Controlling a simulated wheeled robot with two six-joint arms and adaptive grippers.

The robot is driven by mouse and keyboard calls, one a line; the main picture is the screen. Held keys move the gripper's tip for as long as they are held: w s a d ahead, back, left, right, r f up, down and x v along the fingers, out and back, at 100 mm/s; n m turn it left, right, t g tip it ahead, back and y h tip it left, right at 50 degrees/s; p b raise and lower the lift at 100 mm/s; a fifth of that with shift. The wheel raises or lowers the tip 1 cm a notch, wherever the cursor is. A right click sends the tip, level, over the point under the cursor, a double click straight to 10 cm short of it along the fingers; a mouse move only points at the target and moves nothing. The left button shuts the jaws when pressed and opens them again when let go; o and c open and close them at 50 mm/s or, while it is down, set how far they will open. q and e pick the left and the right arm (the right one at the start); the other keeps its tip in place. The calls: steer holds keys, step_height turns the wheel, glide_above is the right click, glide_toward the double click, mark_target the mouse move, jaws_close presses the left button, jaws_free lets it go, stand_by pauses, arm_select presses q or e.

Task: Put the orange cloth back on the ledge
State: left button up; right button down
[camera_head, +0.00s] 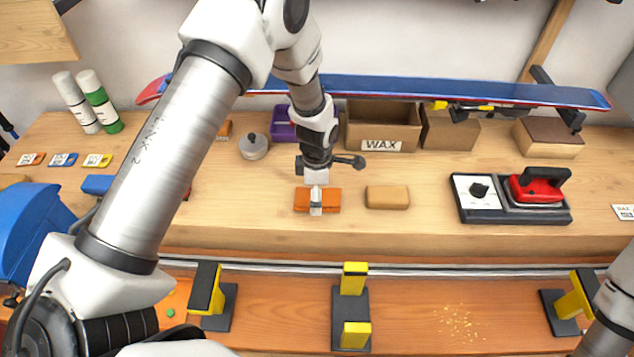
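The orange cloth (301,200) shows as a small folded block near the front edge of the wooden ledge (240,215). I cannot tell whether it rests on the ledge or hangs slightly above it. My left gripper (316,208) points down at the middle of the cloth. One grey finger crosses the cloth's near side, with orange showing to its left and right. The other finger is hidden, so I cannot tell whether the grip is closed. My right arm shows only at the lower right edge; its gripper is out of view.
A tan block (387,197) lies just right of the cloth. A waxing iron on its base (512,214) stands farther right. A WAX box (380,127) and a grey lidded pot (254,147) are behind. A blue ski (450,91) spans above. Yellow-and-black vises (351,305) stand in front, lower.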

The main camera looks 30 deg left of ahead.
arm_select(q)
step_height(320, 180, up, 12)
steer(key=b, duration=0.3)
steer(key=shift+f, duration=0.15)
